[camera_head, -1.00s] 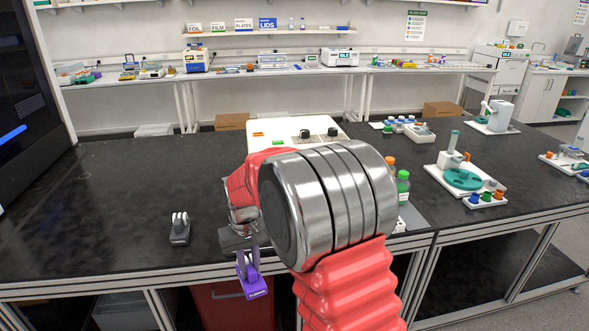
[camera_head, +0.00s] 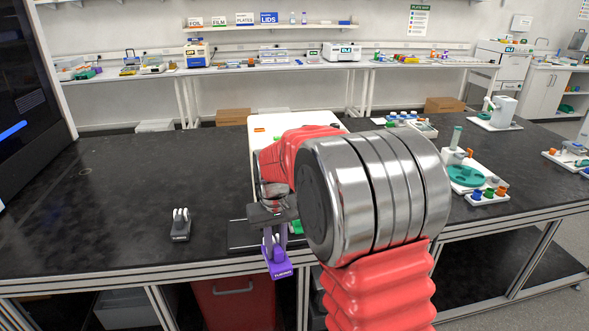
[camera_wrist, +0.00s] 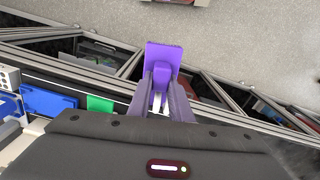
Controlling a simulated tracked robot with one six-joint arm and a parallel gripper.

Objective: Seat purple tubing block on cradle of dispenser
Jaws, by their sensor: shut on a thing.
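The purple tubing block (camera_head: 277,263) hangs below my gripper (camera_head: 270,230) in the head view, over the bench's front edge. In the wrist view the purple block (camera_wrist: 163,57) is between the two fingers of my gripper (camera_wrist: 161,92), which is shut on it. A similar small dark block with white rollers (camera_head: 181,226) stands on the bench to the left. The dispenser (camera_head: 255,150) seems to be the white-topped unit behind my arm, largely hidden by it. I cannot make out its cradle. The wrist view shows blue (camera_wrist: 50,102) and green (camera_wrist: 100,104) parts left of the gripper.
The black bench top (camera_head: 110,190) is clear on the left. A white stand with a teal disc (camera_head: 466,176) and a rack of coloured caps (camera_head: 487,196) are at the right. A dark screen unit (camera_head: 30,90) stands at the far left.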

